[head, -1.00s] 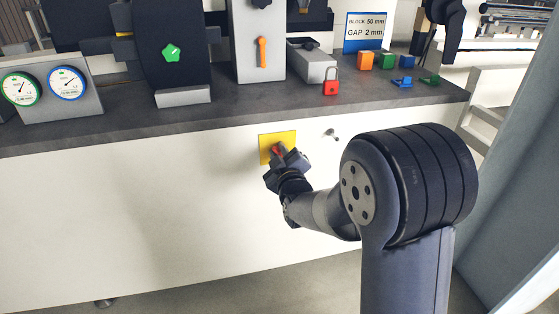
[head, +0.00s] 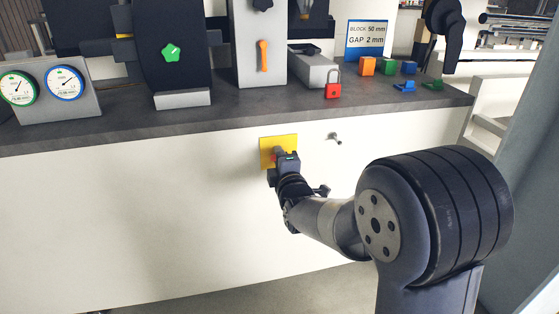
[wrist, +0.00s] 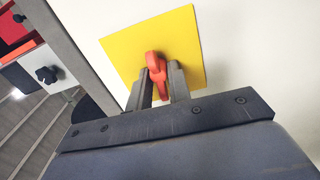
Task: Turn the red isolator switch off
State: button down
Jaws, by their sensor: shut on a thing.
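The red isolator switch handle (wrist: 155,64) stands in the middle of a square yellow plate (wrist: 190,30) on the white front panel below the bench top. In the head view only a small piece of the red handle (head: 273,157) shows on the plate (head: 291,142), beside my gripper (head: 278,153). In the wrist view my gripper (wrist: 160,73) has a finger on each side of the handle and is shut on it. The plate looks tilted in the wrist view.
A small metal peg (head: 334,138) sticks out of the panel right of the plate. A red padlock (head: 333,90) stands on the bench top (head: 215,112) above. Two dial gauges (head: 64,83) are at the left. The panel left of the plate is clear.

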jog(key=shift+n, duration=0.3)
dwell(0.4)
jog(key=c, duration=1.6)
grip_release()
jog(key=shift+o, duration=0.2)
jog(key=shift+s, duration=0.1)
jog(key=p+v, duration=0.2)
jog(key=v, duration=0.8)
jog(key=shift+s, duration=0.3)
